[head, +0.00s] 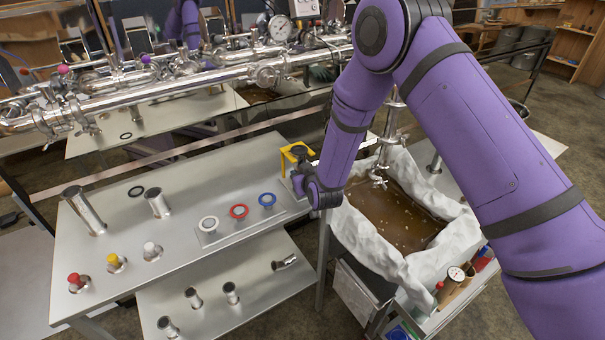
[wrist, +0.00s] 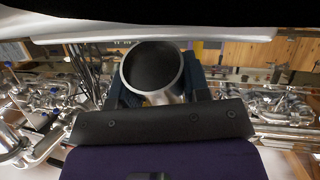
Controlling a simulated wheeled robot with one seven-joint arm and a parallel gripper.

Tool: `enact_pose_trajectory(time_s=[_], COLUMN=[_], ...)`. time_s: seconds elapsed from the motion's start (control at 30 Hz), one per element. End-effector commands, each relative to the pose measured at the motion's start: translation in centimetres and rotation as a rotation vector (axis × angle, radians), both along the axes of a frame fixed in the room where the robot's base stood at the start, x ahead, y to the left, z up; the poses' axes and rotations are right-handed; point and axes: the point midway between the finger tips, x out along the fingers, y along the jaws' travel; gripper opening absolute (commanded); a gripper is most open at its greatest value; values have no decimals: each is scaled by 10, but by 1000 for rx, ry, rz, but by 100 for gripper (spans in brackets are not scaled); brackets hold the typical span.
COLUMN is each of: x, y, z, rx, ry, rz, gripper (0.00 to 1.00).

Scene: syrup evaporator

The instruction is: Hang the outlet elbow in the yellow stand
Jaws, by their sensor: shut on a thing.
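The yellow stand (head: 285,160) is at the right back corner of the steel table, partly hidden by my gripper. My gripper (head: 302,172) is right beside the stand, at the end of my purple arm. In the wrist view my gripper (wrist: 160,90) is shut on the outlet elbow (wrist: 166,97), a shiny metal tube with its round open mouth towards the camera. The elbow's other end is hidden. A dark round shape shows at the stand's top in the head view; I cannot tell whether the elbow touches the stand.
Blue, red and white rings (head: 239,211) lie on the table (head: 180,255) left of my gripper. Metal tubes (head: 84,210) and coloured caps stand further left. An open pan of brown liquid with a white, cloth-like edge (head: 450,245) is at right. Steel piping (head: 130,98) runs behind.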

Motion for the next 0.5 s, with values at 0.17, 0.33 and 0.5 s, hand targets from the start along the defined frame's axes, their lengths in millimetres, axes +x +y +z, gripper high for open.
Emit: enact_pose_trajectory(time_s=[0.17, 0.33, 0.5], x=[0, 0, 0], y=[0, 0, 0], z=[0, 0, 0], rx=[0, 0, 0], ry=[-1, -1, 0], rz=[0, 0, 0], gripper=[16, 73, 73])
